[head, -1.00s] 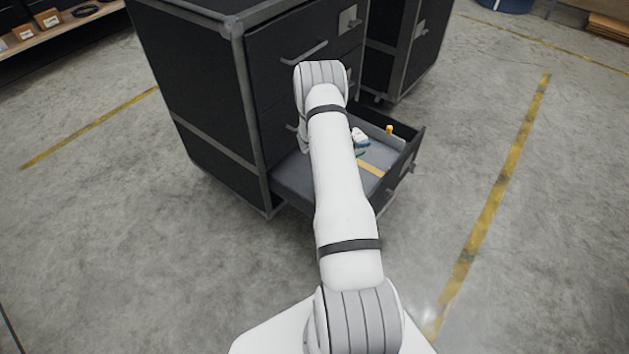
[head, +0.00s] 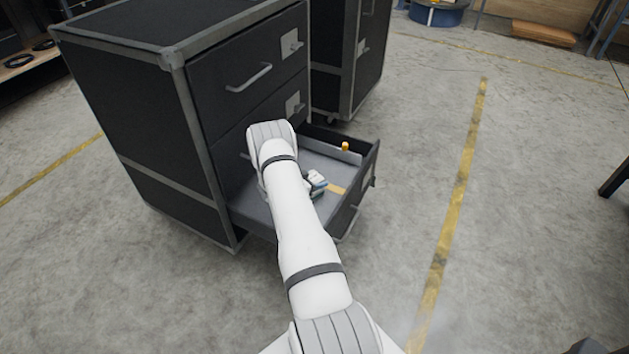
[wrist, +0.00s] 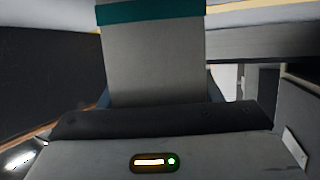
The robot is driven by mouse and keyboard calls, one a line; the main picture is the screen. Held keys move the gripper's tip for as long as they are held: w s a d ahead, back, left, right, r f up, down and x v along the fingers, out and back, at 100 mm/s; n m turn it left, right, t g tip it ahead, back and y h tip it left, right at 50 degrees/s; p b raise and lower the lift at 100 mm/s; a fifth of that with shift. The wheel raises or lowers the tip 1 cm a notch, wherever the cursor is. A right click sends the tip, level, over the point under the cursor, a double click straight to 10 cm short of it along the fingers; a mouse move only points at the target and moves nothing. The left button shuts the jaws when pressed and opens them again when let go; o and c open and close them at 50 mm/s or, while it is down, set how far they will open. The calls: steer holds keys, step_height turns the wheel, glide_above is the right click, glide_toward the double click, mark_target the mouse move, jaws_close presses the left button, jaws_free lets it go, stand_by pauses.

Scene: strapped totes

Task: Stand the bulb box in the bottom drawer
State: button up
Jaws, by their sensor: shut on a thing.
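The bulb box (wrist: 152,65) fills the middle of the wrist view, a pale grey face with a teal band across its far end. My gripper (wrist: 158,104) is shut on it; the fingers are mostly hidden. In the head view a small white and teal part (head: 317,183), seemingly the held box, shows beside my forearm, over the open bottom drawer (head: 262,214). My arm hides most of the gripper there. I cannot tell whether the box touches the drawer floor.
A small yellow-orange item (head: 345,146) stands at the drawer's far side, by a low grey wall. The black cabinet (head: 130,110) rises on the left, its upper drawers shut. A second black cabinet (head: 345,65) stands behind.

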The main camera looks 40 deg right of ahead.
steer(key=shift+f, duration=0.15)
steer(key=shift+f+b, duration=0.15)
steer(key=shift+b, duration=0.15)
steer(key=o, duration=1)
steer(key=shift+o, duration=0.2)
steer(key=shift+r+p, duration=0.3)
steer(key=shift+a+r, duration=0.2)
steer(key=shift+a, duration=0.15)
steer(key=p+v, duration=0.2)
steer(key=v, duration=0.9)
steer(key=shift+a, duration=0.15)
